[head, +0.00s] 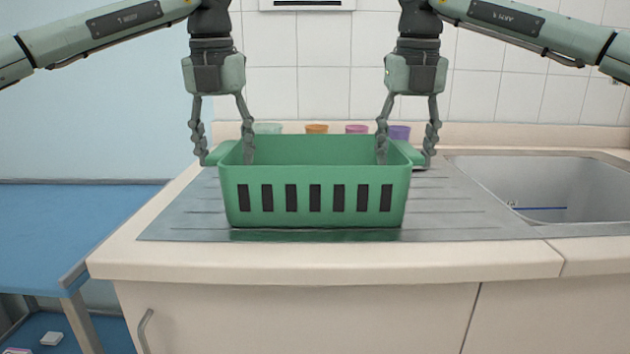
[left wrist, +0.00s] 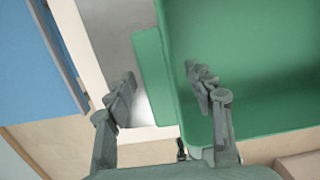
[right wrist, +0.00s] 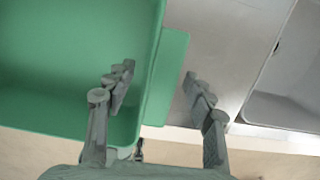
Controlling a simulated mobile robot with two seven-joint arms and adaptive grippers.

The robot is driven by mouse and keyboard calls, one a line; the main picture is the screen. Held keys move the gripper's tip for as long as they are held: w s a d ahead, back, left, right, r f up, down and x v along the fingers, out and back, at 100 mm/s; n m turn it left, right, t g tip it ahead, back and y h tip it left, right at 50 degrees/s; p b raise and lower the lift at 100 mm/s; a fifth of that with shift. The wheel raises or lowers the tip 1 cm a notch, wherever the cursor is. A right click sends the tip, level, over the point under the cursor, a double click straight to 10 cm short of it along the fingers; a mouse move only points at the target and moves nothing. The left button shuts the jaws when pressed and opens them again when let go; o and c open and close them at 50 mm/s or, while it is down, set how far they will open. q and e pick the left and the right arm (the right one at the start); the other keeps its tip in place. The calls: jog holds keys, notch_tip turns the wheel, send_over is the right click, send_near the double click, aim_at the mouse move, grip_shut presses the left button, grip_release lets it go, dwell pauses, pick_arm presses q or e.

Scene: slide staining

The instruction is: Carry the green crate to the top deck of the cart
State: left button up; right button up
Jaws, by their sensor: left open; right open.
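The green crate (head: 315,213) stands upright on the metal drainboard, with a handle tab on each short side. Its inside looks empty in the left wrist view (left wrist: 260,75) and the right wrist view (right wrist: 70,60). My left gripper (head: 223,158) is open, its fingers on either side of the left handle (left wrist: 155,75). My right gripper (head: 406,158) is open in the same way around the right handle (right wrist: 165,80). Neither gripper is closed on a handle. The blue-topped cart (head: 75,225) stands at the left, its top deck clear where it shows.
Several coloured cups, one orange (head: 316,128) and one pink (head: 357,129), stand behind the crate near the wall. A sink (head: 545,190) lies to the right. A gap separates the counter (head: 320,262) from the cart, whose lower deck holds a small white item (head: 52,338).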

pick_arm(q)
grip_shut()
pick_arm(e)
grip_shut()
pick_arm(q)
jog(key=shift+r, duration=0.1)
pick_arm(e)
jog(key=shift+r, duration=0.15)
